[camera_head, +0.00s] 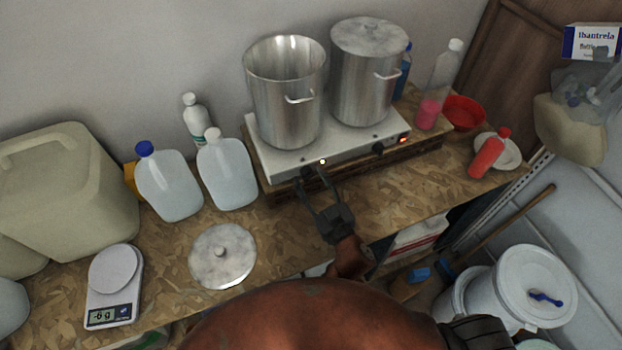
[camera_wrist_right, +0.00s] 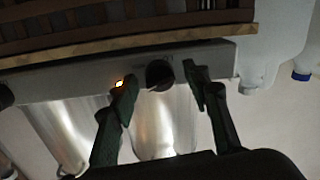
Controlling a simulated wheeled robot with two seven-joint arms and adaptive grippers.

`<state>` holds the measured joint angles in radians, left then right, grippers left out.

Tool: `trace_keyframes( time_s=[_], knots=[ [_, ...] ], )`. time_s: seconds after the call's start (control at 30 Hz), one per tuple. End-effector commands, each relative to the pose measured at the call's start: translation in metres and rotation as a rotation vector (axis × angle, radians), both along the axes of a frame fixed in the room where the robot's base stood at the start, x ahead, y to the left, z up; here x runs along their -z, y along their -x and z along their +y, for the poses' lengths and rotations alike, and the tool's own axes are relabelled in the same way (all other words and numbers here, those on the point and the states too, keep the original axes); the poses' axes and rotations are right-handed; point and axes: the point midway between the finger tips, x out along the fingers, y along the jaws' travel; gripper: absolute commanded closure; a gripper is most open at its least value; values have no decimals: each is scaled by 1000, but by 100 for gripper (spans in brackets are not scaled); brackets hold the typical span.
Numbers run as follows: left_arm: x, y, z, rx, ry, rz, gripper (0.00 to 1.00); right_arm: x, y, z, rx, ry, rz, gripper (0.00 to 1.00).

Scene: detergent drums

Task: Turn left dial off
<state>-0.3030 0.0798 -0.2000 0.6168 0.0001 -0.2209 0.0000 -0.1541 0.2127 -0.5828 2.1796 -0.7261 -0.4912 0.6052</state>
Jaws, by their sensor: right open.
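A white two-burner hot plate (camera_head: 350,152) stands on a wooden board at the back of the workbench. Its left dial (camera_head: 308,171) is black and sits on the front face, with a small lit lamp beside it. My right gripper (camera_head: 315,182) is open at this dial. In the right wrist view the picture is upside down, and the left dial (camera_wrist_right: 159,74) lies between the two spread fingers (camera_wrist_right: 160,80); I cannot tell whether they touch it. The right dial (camera_head: 379,149) is black, near a red light. My left gripper is not in view.
An open steel pot (camera_head: 285,95) and a lidded steel pot (camera_head: 364,75) stand on the hot plate. Clear jugs (camera_head: 228,170) stand to its left. A loose lid (camera_head: 222,256) and a scale (camera_head: 113,285) lie on the bench; a red bottle (camera_head: 489,153) is at right.

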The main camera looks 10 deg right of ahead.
Motion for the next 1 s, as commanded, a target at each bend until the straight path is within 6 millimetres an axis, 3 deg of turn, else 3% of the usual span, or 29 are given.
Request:
trace_keyframes(
  time_s=[0.1,0.23,0.8,1.0],
  knots=[
    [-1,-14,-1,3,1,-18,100,0,-1,-1,1,0,1,56],
    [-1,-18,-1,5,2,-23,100,0,-1,-1,1,0,1,57],
    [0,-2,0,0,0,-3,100,0,0,-1,2,0,1,96],
    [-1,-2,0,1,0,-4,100,0,0,-1,2,9,-1,98]
  ],
)
